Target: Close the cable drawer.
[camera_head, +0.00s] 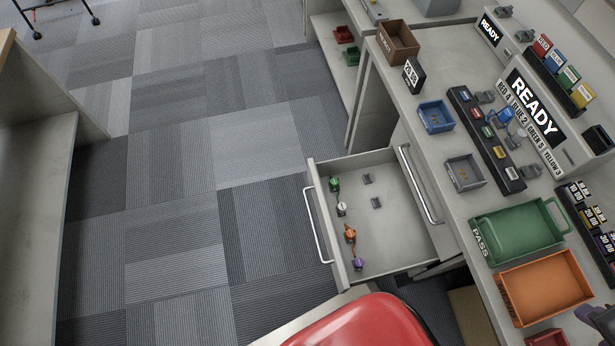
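The cable drawer (400,245) is pulled out to the left from under the desk's edge. Its front panel (327,218) faces left and carries a pale bar handle (318,226). Inside, along the front, lie a green piece (334,184), a white piece (342,209), an orange piece (350,234) and a purple piece (358,264). Two small grey pieces (376,202) lie farther in.
A second handle (422,184) sits on the desk front beside the drawer. A red chair (360,325) stands close below the drawer. The desk carries a green PASS tray (515,234), an orange tray (545,287) and READY panels. Carpet left of the drawer is clear.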

